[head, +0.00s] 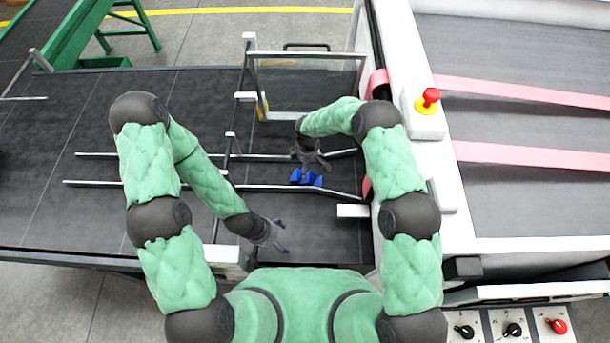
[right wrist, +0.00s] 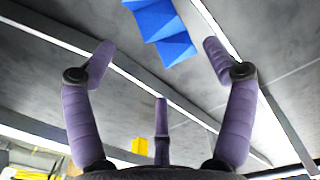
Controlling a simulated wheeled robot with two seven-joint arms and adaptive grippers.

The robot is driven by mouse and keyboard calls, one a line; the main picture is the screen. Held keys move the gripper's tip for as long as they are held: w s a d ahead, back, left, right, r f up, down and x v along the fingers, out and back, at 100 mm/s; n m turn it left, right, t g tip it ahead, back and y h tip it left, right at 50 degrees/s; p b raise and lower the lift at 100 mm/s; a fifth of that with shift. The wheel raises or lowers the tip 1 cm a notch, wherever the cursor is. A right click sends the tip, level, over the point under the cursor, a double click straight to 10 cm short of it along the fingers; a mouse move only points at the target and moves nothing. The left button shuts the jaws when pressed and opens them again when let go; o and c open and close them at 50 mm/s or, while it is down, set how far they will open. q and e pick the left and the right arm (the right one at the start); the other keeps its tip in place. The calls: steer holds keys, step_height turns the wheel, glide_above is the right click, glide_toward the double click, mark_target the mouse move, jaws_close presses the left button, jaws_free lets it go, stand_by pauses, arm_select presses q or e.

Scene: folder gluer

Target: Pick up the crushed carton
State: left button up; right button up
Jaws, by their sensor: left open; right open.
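The crushed carton (head: 305,177) is a small blue folded piece lying on the dark conveyor surface between two metal guide rails. It also shows at the top of the right wrist view (right wrist: 163,30), beyond the fingertips. My right gripper (head: 312,164) is open and empty just behind the carton in the head view, with its fingers over it or close to it; I cannot tell if they touch. In the right wrist view its purple fingers (right wrist: 158,60) are spread apart. My left gripper (head: 280,236) is open and empty, lower left of the carton, over the near part of the conveyor.
Metal guide rails (head: 130,184) run along the conveyor on both sides of the carton. A clear guard with a metal frame (head: 305,55) stands behind. The white machine side with a red emergency button (head: 431,96) and pink belts (head: 530,155) is on the right.

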mark_target(307, 174)
steer(key=f, duration=0.2)
steer(key=f+b, duration=0.1)
steer(key=shift+w+f, duration=0.3)
steer(key=shift+f, duration=0.1)
steer(key=shift+w+f, duration=0.1)
steer(key=shift+f, duration=0.2)
step_height(307, 174, down, 4)
steer(key=shift+r, duration=0.1)
steer(key=shift+f+b, duration=0.3)
steer(key=c, duration=0.7)
